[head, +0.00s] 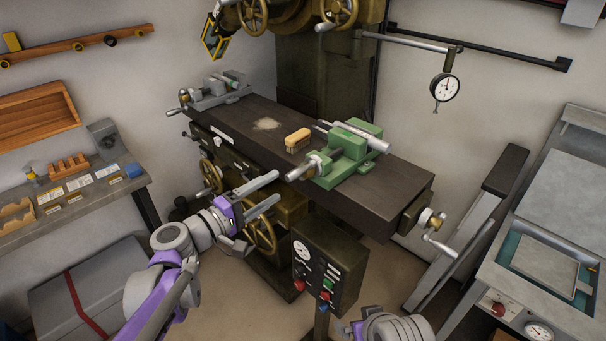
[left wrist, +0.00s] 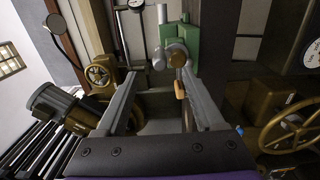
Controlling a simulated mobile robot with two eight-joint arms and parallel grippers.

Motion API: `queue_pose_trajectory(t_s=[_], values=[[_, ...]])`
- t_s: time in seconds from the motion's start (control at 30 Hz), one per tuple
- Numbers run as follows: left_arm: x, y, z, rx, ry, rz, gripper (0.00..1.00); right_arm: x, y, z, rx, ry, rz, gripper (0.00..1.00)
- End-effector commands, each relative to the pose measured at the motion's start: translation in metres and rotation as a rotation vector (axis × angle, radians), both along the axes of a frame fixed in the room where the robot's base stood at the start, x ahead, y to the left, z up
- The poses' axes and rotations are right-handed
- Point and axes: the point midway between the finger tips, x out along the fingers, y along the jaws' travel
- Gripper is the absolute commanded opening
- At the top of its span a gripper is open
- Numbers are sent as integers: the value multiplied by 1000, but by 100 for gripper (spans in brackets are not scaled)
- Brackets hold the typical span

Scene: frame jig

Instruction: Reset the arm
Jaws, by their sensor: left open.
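My left arm comes in from the lower left in the head view, purple and grey. Its gripper (head: 267,192) is open and empty, in front of the near side of the milling machine's dark table (head: 255,105). In the left wrist view the two fingers of my left gripper (left wrist: 158,100) stand wide apart with nothing held between them. The green vise (left wrist: 194,45) shows beyond the fingertips there. A grey rounded part of my right arm (head: 392,328) shows at the bottom edge of the head view; its gripper is out of the picture.
The green vise (head: 352,150) and a brush (head: 297,139) sit on the machine table. A control box (head: 330,262) stands right of my left gripper. A handwheel (head: 262,232) is just below it. A workbench (head: 95,205) is left, a grey cabinet (head: 570,190) right.

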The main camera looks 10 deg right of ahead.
Motion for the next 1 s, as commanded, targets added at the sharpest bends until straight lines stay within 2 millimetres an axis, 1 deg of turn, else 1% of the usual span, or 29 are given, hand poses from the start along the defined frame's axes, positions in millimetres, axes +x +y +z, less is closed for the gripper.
queue_pose_trajectory(t_s=[0.4,0.47,0.53,0.57,0.67,0.7,0.77,0.8,0.87,0.9,0.97,1.0], values=[[-2,1,0,5,0,-1,70,0,0,0,0,0,0,100],[-6,1,-3,31,0,-2,70,0,0,0,0,0,0,100],[-18,2,-12,98,1,-7,70,0,0,0,0,0,0,100],[-25,3,-17,141,1,-10,70,0,0,0,0,0,0,100],[-58,13,-45,341,4,-21,70,0,0,0,0,0,0,100],[-74,20,-59,437,8,-27,70,0,0,0,0,0,0,100],[-98,34,-81,589,13,-34,70,0,0,0,0,0,0,100],[-114,46,-95,690,16,-38,70,0,0,0,0,0,0,100],[-136,66,-117,841,21,-44,70,0,0,0,0,0,0,100],[-151,80,-130,942,25,-47,70,0,0,0,0,0,0,100],[-171,103,-147,1082,32,-51,70,0,0,0,0,0,0,100],[-183,118,-157,1170,36,-53,70,0,0,0,0,0,0,100]])
